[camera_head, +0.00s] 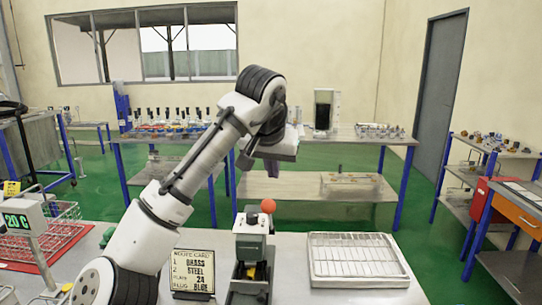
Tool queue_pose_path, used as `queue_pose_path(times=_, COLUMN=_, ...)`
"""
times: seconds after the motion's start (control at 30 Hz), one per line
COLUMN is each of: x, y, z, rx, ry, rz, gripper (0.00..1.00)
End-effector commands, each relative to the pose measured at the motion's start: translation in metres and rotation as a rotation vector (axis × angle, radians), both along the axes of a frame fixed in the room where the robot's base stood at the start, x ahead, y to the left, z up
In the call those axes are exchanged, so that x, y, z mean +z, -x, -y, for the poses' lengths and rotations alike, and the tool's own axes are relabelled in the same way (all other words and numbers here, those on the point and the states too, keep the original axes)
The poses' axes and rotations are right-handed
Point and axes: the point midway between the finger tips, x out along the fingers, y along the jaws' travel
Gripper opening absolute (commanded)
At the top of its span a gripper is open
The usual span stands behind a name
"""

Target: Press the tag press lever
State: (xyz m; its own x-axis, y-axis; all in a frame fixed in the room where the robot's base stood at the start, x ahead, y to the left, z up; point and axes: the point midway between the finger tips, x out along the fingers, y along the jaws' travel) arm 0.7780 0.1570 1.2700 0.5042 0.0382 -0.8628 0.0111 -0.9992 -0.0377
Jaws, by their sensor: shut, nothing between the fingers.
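The tag press (250,243) stands on the near bench, right of the route card. It is a grey-green machine with a dark lower part and a bit of yellow low in its middle. Its lever ends in a red ball knob (268,206), which sits raised at the top right of the press. My gripper (276,153) hangs from the bent arm above the press, apart from the knob in the picture. It is shut and holds nothing. Its fingertips are hard to make out, and its depth relative to the lever cannot be told.
A route card (193,271) stands left of the press. A wire-rack tray (358,262) lies to its right. A wire basket (50,236) and a green-lit display (20,221) are at the left. A back table (345,142) holds parts. Bare bench shows between press and tray.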

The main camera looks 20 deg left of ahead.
Motion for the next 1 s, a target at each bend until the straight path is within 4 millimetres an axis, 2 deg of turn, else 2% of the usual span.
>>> queue_pose_path(times=0.2, x=-0.039, y=-0.024, z=-0.002, rx=0.0, ry=0.0, rz=-0.004, gripper=0.0)
queue_pose_path(times=0.4, x=-0.043, y=0.002, z=-0.003, rx=0.001, ry=0.0, rz=0.0, gripper=0.0)
queue_pose_path(times=0.53, x=-0.046, y=0.011, z=-0.002, rx=0.0, ry=0.0, rz=0.001, gripper=0.0)
queue_pose_path(times=1.0, x=-0.049, y=0.016, z=-0.002, rx=0.0, ry=0.001, rz=0.0, gripper=0.0)
